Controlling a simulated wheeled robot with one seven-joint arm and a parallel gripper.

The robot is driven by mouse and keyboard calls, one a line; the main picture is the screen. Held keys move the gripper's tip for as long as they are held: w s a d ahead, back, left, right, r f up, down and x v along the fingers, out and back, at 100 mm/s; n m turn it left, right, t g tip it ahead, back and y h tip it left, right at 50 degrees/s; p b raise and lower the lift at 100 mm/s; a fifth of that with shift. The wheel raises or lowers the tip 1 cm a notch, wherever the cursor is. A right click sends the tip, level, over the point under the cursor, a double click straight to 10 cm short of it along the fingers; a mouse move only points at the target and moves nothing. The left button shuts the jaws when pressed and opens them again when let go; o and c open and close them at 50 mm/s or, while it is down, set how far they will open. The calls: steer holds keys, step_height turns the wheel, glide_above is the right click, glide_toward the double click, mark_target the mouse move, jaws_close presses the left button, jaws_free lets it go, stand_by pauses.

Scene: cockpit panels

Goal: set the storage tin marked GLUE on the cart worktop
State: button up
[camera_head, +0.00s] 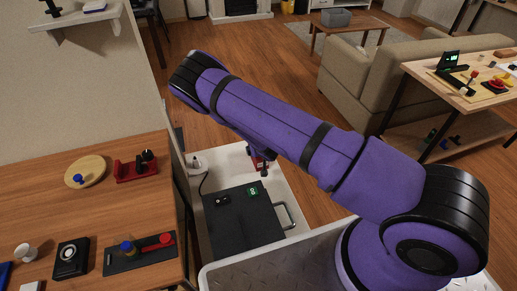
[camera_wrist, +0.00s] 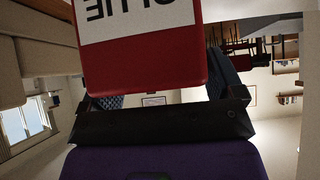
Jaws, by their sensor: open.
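A red tin with a white label fills the upper middle of the wrist view (camera_wrist: 145,65). Black letters ending in "LUE" show upside down on it, and its far part is cut off by the frame's edge. My gripper (camera_wrist: 163,88) is open, with a dark finger showing at each side of the tin; I cannot tell whether they touch it. In the head view a small red and white piece, seemingly this tin (camera_head: 257,158), shows below my purple arm, which hides most of my gripper. I cannot tell for certain which surface is the cart worktop.
A wooden table (camera_head: 40,190) at left holds a round board (camera_head: 85,171), a red device (camera_head: 136,167) and dark panels. A dark panel (camera_head: 240,232) with a green display lies at centre. A wooden-topped unit (camera_head: 425,75) with a lower shelf stands at right by the sofa (camera_head: 350,75).

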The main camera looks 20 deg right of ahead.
steer(key=v, duration=1.2)
steer(key=s+d+r+m+g, duration=0.1)
steer(key=s+r, duration=0.1)
steer(key=r, duration=1.5)
steer(key=s+d+r+m+g, duration=0.1)
steer(key=s+d+r, duration=0.1)
steer(key=r, duration=1.5)
steer(key=s+d+r, duration=0.1)
steer(key=s+r, duration=0.5)
steer(key=s, duration=0.3)
steer(key=s+d+r+n+g, duration=0.1)
steer(key=s+r, duration=0.5)
steer(key=s, duration=0.3)
steer(key=s+d+r+n, duration=0.1)
steer(key=s+r, duration=0.5)
steer(key=s, duration=0.3)
steer(key=shift+s+d+r+g, duration=0.25)
steer(key=shift+r+g, duration=0.05)
steer(key=shift+g, duration=0.1)
steer(key=shift+c, duration=0.5)
